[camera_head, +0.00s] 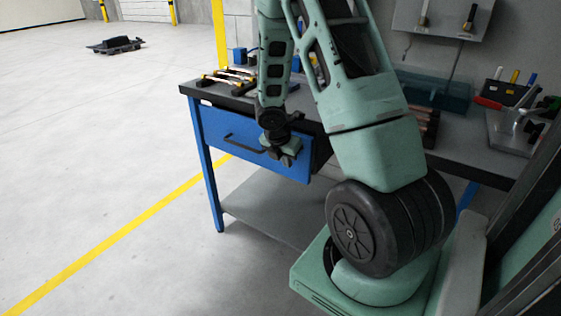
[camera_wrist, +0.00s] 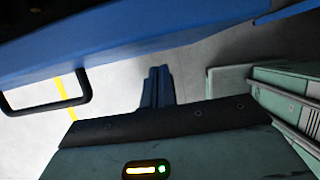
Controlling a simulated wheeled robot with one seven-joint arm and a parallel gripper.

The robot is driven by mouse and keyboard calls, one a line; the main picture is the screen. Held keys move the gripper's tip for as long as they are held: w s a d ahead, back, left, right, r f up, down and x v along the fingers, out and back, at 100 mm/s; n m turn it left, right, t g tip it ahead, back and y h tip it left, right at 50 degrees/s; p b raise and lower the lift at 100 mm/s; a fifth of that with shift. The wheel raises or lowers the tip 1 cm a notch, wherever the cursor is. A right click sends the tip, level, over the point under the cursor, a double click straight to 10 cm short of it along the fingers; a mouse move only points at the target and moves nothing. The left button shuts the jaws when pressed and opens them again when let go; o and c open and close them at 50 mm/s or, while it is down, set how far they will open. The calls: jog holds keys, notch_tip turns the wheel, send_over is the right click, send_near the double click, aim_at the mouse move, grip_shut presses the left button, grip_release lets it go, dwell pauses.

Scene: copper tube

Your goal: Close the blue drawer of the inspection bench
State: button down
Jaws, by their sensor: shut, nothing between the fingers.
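The blue drawer (camera_head: 225,132) of the inspection bench (camera_head: 205,168) shows in the head view, its front standing out from under the worktop, so it looks partly open. A dark gap and side show at its right end. Its black bar handle (camera_head: 243,145) is on the front. My gripper (camera_head: 288,157) is shut and empty, in front of the right half of the drawer front. I cannot tell whether it touches. In the wrist view the blue drawer front (camera_wrist: 150,32) crosses the top, with the black handle (camera_wrist: 48,108) at left.
Tools and copper parts lie on the worktop (camera_head: 460,140), with a teal case (camera_head: 435,92) and a pen holder (camera_head: 505,92) farther right. A grey lower shelf (camera_head: 265,205) lies under the drawer. The floor left of the bench is clear, with a yellow line (camera_head: 120,232).

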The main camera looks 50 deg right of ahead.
jog(key=shift+w+d, duration=0.1)
jog(key=shift+d, duration=0.55)
jog(key=d+p, duration=0.2)
jog(key=d, duration=0.3)
jog(key=shift+w+p, duration=0.15)
jog(key=shift+p, duration=0.15)
jog(key=shift+a, duration=0.1)
